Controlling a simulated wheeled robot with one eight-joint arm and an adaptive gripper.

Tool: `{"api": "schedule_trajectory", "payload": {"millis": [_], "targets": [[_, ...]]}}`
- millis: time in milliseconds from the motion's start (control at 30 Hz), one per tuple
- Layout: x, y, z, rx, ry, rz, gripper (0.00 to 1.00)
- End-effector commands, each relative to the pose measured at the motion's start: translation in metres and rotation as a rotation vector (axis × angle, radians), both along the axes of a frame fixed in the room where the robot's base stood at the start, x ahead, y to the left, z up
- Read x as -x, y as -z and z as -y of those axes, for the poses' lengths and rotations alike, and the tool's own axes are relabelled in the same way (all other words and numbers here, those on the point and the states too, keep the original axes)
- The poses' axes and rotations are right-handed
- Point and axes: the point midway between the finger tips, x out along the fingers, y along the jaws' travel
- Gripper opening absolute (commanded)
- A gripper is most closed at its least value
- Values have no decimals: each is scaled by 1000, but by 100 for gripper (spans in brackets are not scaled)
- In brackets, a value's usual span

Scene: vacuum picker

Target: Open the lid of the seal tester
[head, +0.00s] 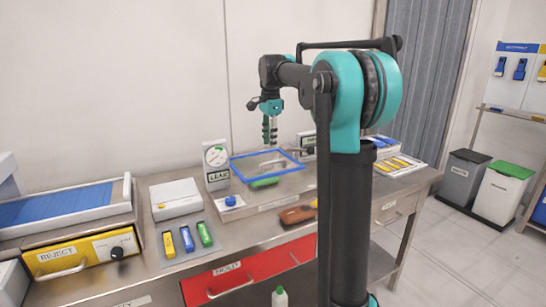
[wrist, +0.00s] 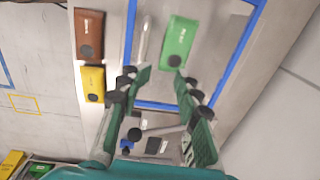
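The seal tester (head: 270,190) is a low steel box on the bench. Its blue-framed clear lid (head: 236,168) lies over the top and looks closed. In the wrist view the lid's blue frame (wrist: 243,55) surrounds a green pouch (wrist: 180,42), seen through the lid, and a pale bar (wrist: 144,38) that may be the handle. My gripper (head: 269,142) points down above the lid, apart from it and empty. In the wrist view my gripper (wrist: 165,82) has its fingers spread, with the green pouch beyond the tips.
A LEAK gauge (head: 216,163) stands left of the tester. A blue knob (head: 231,201) is at its front left, and a brown object (head: 297,215) lies in front. Blue, yellow and green packs lie on a mat (head: 180,262). A REJECT drawer (head: 83,256) is at left.

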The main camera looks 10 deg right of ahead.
Motion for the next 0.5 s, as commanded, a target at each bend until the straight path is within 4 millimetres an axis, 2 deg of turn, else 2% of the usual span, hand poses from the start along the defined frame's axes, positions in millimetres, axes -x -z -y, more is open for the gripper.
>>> {"api": "schedule_trajectory", "payload": {"millis": [200,500], "targets": [[19,33,7,0,1,0,32],[27,51,9,-33,0,103,32]]}}
